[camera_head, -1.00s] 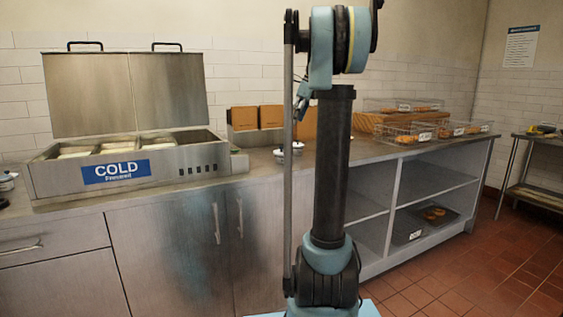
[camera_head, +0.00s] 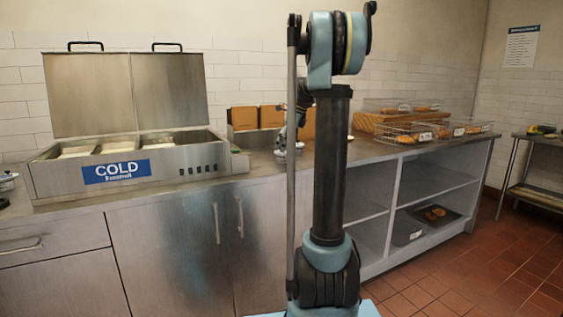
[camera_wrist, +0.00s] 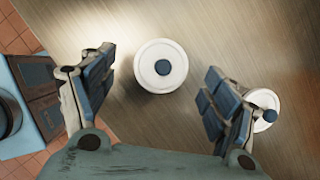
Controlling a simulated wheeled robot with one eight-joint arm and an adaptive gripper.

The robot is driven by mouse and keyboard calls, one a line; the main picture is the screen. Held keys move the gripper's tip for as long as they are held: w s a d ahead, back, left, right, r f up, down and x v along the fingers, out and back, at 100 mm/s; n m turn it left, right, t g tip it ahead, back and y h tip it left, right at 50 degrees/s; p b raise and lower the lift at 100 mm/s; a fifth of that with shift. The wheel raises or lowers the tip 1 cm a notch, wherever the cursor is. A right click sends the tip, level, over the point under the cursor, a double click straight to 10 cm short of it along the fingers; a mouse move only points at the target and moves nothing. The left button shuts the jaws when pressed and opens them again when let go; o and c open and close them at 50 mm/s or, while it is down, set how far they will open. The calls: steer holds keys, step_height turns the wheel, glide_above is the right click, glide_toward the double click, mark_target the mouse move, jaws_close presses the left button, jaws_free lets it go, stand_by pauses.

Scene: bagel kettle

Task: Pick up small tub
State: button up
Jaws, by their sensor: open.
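In the wrist view a round white lidded tub (camera_wrist: 150,78) with a dark blue knob lies between the spread fingers of my gripper (camera_wrist: 160,64), apart from both. A second white round tub (camera_wrist: 266,101), smaller in the picture and also blue-knobbed, lies just outside the right finger, which partly hides it. Both are seen from above on the metal counter. In the head view my gripper (camera_head: 291,138) hangs low over the white tubs (camera_head: 284,152) and is partly hidden behind my own arm. My gripper is open and holds nothing.
The steel cold unit (camera_head: 130,165) with raised lids stands left on the counter (camera_head: 262,168). Brown boxes (camera_head: 258,117) stand behind the tubs. Wire baskets of bagels (camera_head: 408,132) stand to the right. In the wrist view bare counter surrounds the tubs.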

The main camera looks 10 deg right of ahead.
mark_target(281, 153)
steer(key=x, duration=0.4)
steer(key=shift+w+f, duration=0.2)
steer(key=shift+f, duration=0.2)
steer(key=c, duration=1.2)
